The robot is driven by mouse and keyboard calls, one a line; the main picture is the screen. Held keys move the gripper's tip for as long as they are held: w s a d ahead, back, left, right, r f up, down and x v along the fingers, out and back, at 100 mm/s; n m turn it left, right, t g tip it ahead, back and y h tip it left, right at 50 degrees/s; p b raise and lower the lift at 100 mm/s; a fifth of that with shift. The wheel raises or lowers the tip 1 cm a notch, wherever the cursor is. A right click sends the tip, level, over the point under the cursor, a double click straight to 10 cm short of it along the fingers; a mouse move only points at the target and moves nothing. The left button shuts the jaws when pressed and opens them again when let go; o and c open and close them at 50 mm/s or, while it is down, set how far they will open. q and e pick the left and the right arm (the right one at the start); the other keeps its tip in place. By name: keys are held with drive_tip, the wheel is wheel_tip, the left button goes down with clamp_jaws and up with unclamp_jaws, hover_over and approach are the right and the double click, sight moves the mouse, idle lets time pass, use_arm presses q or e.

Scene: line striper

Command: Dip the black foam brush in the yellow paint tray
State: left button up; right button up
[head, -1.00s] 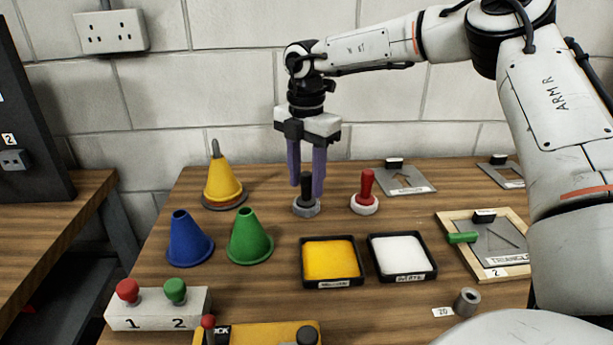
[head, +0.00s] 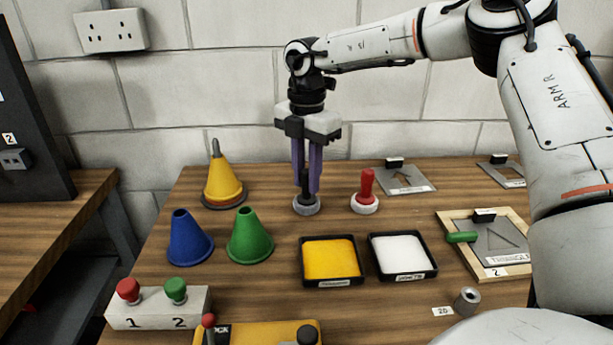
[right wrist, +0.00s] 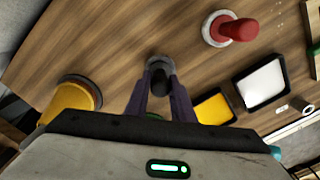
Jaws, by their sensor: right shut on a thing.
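The black foam brush (head: 306,204) stands upright on the table, its black handle rising from a round grey base. My right gripper (head: 307,186) is above it, pointing down, with its purple fingers closed around the handle. In the right wrist view the brush (right wrist: 159,68) sits between the two fingertips (right wrist: 159,80). The yellow paint tray (head: 331,281) is a black square tray of yellow paint, in front of the brush and slightly right. The tray also shows partly behind a finger in the right wrist view (right wrist: 214,106). My left gripper is not in view.
A white paint tray (head: 402,278) stands right of the yellow one. A red-handled brush (head: 366,193) stands close right of the black one. Blue (head: 188,240), green (head: 250,238) and yellow (head: 222,182) cones stand to the left. A framed stencil (head: 490,270) lies at right.

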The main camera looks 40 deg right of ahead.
drive_tip(key=shift+r+p, duration=0.6)
drive_tip(key=shift+r, duration=1)
